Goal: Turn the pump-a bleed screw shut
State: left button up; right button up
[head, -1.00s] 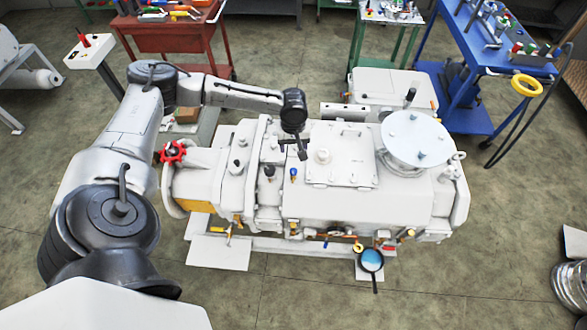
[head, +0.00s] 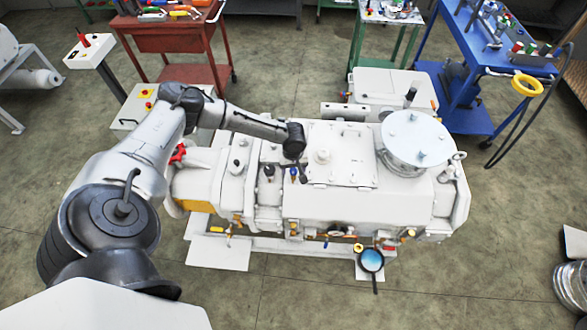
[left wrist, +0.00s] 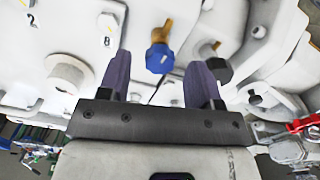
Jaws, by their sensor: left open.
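A white pump machine (head: 350,205) fills the middle of the head view. A blue-capped screw with a brass stem stands on its top (head: 293,175). In the left wrist view the blue cap (left wrist: 160,58) lies between the two finger lines. No label shows which one is the pump-a bleed screw. My left gripper (head: 299,164) is open near the blue cap, apparently with nothing held. My right gripper is not in view.
A flat cover plate (head: 340,150) and a round flanged lid (head: 415,138) lie right of the gripper. A red valve handle (head: 177,153) is at the machine's left end. A magnifier-like disc (head: 371,260) is at the front edge. Tool carts stand behind (head: 170,40).

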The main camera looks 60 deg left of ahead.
pick_arm(q)
jog(key=shift+f, duration=0.5)
jog(key=shift+r, duration=0.1)
jog(key=c, duration=0.9)
